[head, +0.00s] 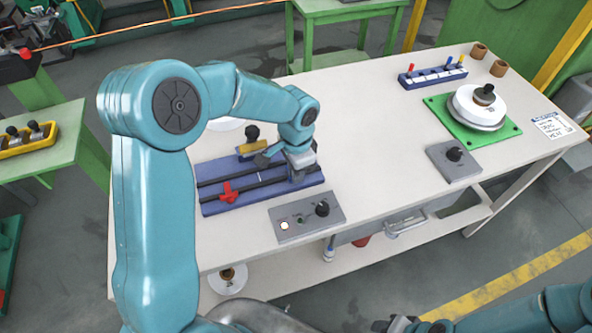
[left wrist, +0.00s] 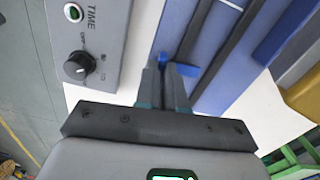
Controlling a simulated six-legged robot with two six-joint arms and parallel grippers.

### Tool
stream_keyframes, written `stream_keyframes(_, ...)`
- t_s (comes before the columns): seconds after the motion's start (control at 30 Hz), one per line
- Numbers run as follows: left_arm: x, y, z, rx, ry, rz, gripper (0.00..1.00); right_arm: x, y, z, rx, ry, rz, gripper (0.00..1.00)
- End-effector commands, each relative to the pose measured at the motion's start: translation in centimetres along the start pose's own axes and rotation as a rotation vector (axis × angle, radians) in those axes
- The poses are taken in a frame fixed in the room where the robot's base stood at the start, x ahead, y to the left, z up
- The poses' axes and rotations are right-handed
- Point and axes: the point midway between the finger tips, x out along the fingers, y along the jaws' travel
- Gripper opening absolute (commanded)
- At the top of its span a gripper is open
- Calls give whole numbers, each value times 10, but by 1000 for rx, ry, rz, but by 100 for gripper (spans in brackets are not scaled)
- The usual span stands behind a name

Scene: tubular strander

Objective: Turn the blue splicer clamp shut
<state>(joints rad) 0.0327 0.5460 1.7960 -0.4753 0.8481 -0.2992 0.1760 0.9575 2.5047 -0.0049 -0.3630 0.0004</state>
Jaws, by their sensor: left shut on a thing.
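The blue splicer clamp (left wrist: 187,70) shows in the left wrist view between and just beside my fingertips, at the end of a dark rail. In the head view my gripper mostly hides it. My left gripper (head: 297,178) points down at the right end of the blue splicer base (head: 222,207) and is shut on the clamp; its fingers also show in the left wrist view (left wrist: 165,82). A red clamp (head: 228,193) sits on the front rail at the left. My right gripper (head: 397,325) is partly in view at the bottom edge, and its jaws are unclear.
A grey control box (head: 307,217) with a black knob and a lit button stands in front of the splicer. A grey knob box (head: 454,161), a green scale (head: 439,104) with white spools and a blue rack (head: 433,77) are to the right. The table's middle is clear.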

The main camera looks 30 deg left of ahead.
Motion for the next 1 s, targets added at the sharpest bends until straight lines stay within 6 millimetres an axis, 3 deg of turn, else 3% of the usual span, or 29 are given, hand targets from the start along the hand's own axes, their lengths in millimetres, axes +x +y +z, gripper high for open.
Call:
stream_keyframes(0.3, -2, -2, -2, 123, 10, -6, 0, -1, 0, 0, 0, 0, 0, 43)
stream_keyframes(0.87, -3, -2, -3, 152, 10, -7, 0, -1, 0, 0, 0, 0, 0, 43)
stream_keyframes(0.9, -3, -2, -3, 152, 10, -7, 15, -1, 0, 0, 0, 0, 0, 43)
stream_keyframes(0.97, -2, -1, -2, 152, 9, -6, 34, -1, 0, 0, 0, 0, 0, 43)
stream_keyframes(1.0, -2, -1, -2, 152, 8, -5, 34, -1, 0, 0, 0, 0, 0, 43)
